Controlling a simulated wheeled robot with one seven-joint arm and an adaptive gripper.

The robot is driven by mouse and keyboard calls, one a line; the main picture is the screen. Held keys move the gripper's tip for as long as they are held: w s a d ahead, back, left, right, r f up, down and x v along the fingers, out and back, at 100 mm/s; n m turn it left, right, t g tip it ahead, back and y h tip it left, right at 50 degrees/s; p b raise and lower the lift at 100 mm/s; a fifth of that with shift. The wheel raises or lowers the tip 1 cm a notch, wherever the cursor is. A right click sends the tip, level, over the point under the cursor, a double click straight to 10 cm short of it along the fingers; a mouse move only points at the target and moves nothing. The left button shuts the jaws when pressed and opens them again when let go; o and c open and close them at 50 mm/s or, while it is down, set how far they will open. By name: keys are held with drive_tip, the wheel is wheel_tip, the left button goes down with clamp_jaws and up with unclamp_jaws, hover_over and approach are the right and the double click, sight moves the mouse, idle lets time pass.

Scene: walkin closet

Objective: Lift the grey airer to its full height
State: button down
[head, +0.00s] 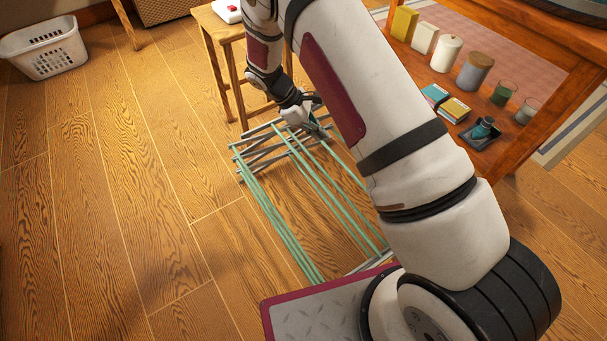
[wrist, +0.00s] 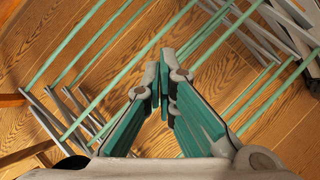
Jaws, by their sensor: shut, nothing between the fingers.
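The grey airer (head: 273,217) lies low and folded flat on the wooden floor in the head view. Its long pale green rods run between crossed grey end bars, and part of it is hidden behind my arm. In the wrist view, its grey bars (wrist: 290,25) show at the upper right and more at the lower left, with green rods crossing the picture. My gripper (wrist: 162,80) is shut and empty, its teal-padded fingers pointing down among the rods. In the head view, my gripper (head: 311,119) is over the airer's far end; whether it touches a rod I cannot tell.
A wooden stool (head: 207,20) stands just beyond the airer's far end. A wooden shelf unit (head: 500,150) with boxes and jars is close on the right. A white laundry basket (head: 45,52) sits far left. The floor on the left is clear.

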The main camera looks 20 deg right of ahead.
drive_tip(key=s+a+f+n+t+h, duration=0.15)
drive_tip(key=a+f+n, duration=0.35)
drive_tip(key=f, duration=0.5)
drive_tip(key=a+f+n+t+y, duration=0.1)
drive_tip(key=a+f+n+t, duration=0.25)
drive_tip(key=a+f, duration=0.45)
drive_tip(key=s+d+b+x, duration=0.1)
drive_tip(key=b+x, duration=0.2)
drive_tip(key=x, duration=1)
drive_tip(key=shift+n+h, duration=0.25)
drive_tip(key=shift+n, duration=0.2)
drive_tip(key=shift+w+d+r+b, duration=0.15)
drive_tip(key=shift+r+b, duration=0.1)
drive_tip(key=shift+r, duration=1)
drive_tip(key=shift+w+d+r+b, duration=0.15)
drive_tip(key=shift+r+b, duration=0.1)
drive_tip(key=shift+r, duration=0.95)
drive_tip(key=shift+a, duration=0.1)
